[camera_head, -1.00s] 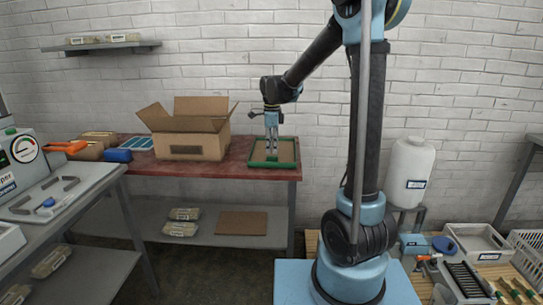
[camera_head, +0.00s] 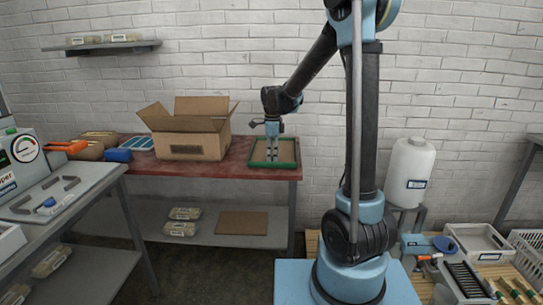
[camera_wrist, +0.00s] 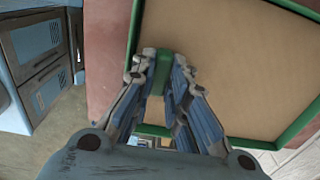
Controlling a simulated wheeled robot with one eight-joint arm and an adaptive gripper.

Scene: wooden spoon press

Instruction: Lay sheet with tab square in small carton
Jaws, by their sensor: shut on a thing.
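The small carton (camera_head: 193,145) is an open brown cardboard box with its flaps spread, on the red-topped table. To its right lies a flat green-rimmed tray (camera_head: 296,152). In the wrist view its green rim (camera_wrist: 290,132) surrounds a plain brown surface (camera_wrist: 225,60), which looks like the sheet. My gripper (camera_head: 271,158) points down at the tray, right of the carton. In the wrist view my gripper (camera_wrist: 165,68) is shut on a small green tab (camera_wrist: 162,75) near the tray's left side. Whether the tab joins the brown surface is hidden.
A blue item (camera_head: 117,155) and an orange tool (camera_head: 66,146) lie left of the carton. A brown panel (camera_head: 241,223) and wrapped packs (camera_head: 182,222) are on the lower shelf. The red tabletop (camera_head: 238,160) has a narrow clear strip between carton and tray.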

